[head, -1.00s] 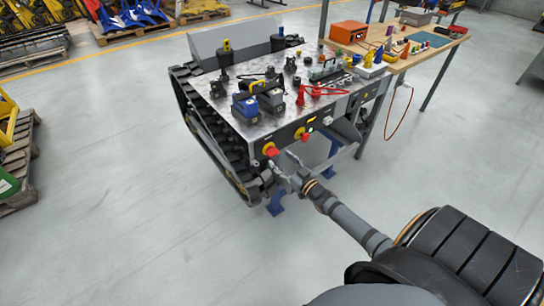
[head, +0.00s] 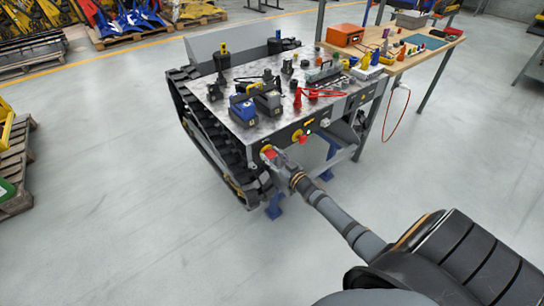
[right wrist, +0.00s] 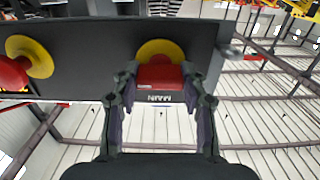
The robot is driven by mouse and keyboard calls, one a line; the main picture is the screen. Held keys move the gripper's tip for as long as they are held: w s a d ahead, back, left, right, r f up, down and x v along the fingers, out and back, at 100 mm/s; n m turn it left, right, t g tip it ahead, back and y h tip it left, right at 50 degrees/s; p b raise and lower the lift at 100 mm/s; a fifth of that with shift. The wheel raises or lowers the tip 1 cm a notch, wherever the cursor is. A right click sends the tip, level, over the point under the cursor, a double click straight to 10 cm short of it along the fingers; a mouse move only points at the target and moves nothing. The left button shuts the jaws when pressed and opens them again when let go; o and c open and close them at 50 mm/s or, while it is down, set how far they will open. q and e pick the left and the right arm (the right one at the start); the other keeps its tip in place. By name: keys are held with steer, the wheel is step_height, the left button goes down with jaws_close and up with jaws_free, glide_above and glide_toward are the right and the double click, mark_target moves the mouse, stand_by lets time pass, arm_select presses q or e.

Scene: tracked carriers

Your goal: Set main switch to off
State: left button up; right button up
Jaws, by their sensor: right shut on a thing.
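The main switch is a red handle on a yellow round plate (right wrist: 160,76) with a "MAIN" label under it in the right wrist view, where the picture looks upside down. It also shows on the carrier's front panel in the head view (head: 266,150). My right gripper (right wrist: 159,80) has its two fingers on either side of the red handle and is shut on it. In the head view my right gripper (head: 275,158) reaches the panel's left end and partly covers the switch. The handle's exact angle is hard to tell. My left gripper does not show.
A second red knob on a yellow plate (right wrist: 22,65) sits on the same panel. The tracked carrier (head: 205,118) bears batteries, red cables and several small parts on top. A wooden workbench (head: 420,52) stands behind it at the right.

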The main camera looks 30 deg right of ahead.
steer(key=shift+n, duration=0.3)
steer(key=n, duration=0.3)
steer(key=shift+n, duration=0.3)
steer(key=n, duration=0.4)
steer(key=shift+a+f+n, duration=0.1)
steer(key=shift+n, duration=0.2)
steer(key=n+b, duration=0.1)
steer(key=n, duration=0.3)
steer(key=shift+f, duration=0.1)
steer(key=shift+n+b, duration=0.4)
steer(key=shift+n, duration=2.1)
steer(key=o, duration=1.1)
